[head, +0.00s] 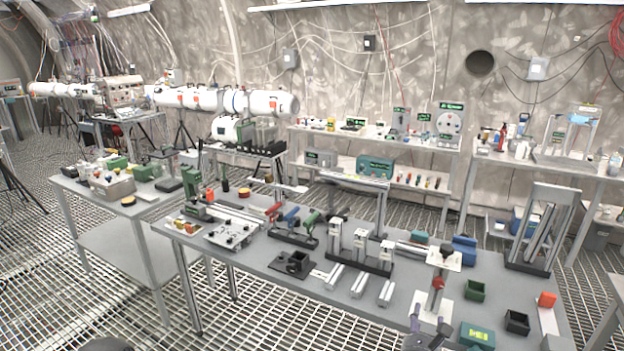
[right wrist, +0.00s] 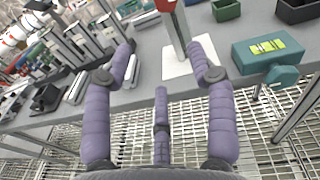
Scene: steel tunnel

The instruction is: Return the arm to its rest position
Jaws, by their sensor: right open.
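My right gripper (head: 428,325) is at the bottom of the head view, by the near edge of the long grey workbench (head: 250,263). In the right wrist view its purple fingers (right wrist: 165,60) are spread, with nothing between them. Behind the fingertips there is a post on a white base plate (right wrist: 177,65), with a red part (head: 438,284) on it. A teal box with a yellow-green display (right wrist: 268,50) is to the right of the fingers. It also shows in the head view (head: 478,336). My left gripper is not in view.
Clamps and aluminium bars (head: 358,284) are to the left. Open grating floor (head: 250,320) lies in front of the bench.

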